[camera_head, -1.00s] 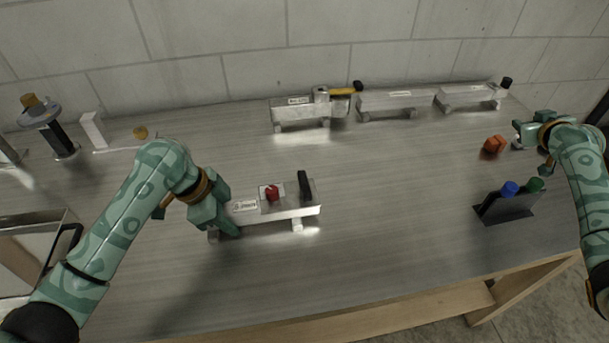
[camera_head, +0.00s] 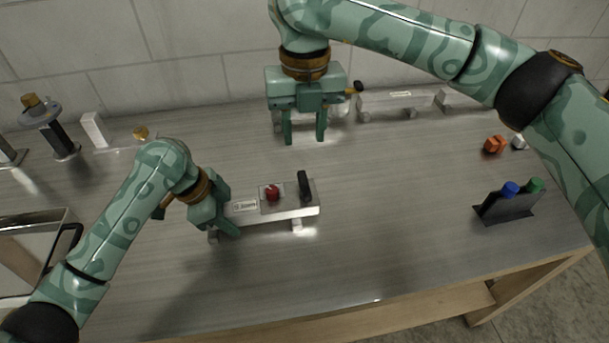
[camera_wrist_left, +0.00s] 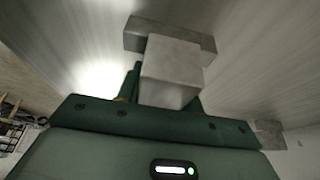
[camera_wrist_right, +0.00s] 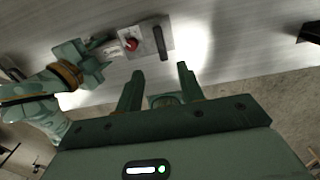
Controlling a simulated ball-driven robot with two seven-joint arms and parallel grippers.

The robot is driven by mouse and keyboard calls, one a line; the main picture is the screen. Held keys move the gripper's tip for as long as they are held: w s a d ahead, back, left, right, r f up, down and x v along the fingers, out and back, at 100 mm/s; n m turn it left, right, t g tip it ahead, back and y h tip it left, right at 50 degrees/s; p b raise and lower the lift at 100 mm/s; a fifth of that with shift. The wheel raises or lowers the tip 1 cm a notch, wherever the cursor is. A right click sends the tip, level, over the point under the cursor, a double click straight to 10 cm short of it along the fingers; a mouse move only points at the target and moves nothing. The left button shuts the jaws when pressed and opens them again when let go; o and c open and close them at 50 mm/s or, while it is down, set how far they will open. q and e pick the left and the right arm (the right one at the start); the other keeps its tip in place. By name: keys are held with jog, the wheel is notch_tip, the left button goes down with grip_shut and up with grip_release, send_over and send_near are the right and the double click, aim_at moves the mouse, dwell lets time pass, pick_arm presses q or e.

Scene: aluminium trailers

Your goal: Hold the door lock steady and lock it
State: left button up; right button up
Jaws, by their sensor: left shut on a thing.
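The door lock (camera_head: 244,214), a low aluminium block on feet with a small label, a red knob (camera_head: 272,193) and an upright black handle (camera_head: 305,187), stands on the table. My left gripper (camera_head: 228,222) is shut on its left end; the left wrist view shows a grey metal block (camera_wrist_left: 172,72) between the fingers. My right gripper (camera_head: 305,138) is open and empty, pointing down behind the lock and apart from it. The right wrist view shows the lock's red knob (camera_wrist_right: 131,44) and black handle (camera_wrist_right: 160,42) beyond the open fingers (camera_wrist_right: 160,78).
Similar aluminium pieces (camera_head: 395,100) stand at the back, one mostly hidden behind my right gripper. Orange blocks (camera_head: 494,145) and a black holder (camera_head: 505,208) with blue and green tops stand at the right. A black post (camera_head: 62,140) stands far left. The table's front middle is clear.

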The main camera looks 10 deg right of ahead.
aim_at(305, 182)
notch_tip(305, 182, down, 12)
jog(key=shift+r, duration=0.1)
dwell(0.4)
grip_shut()
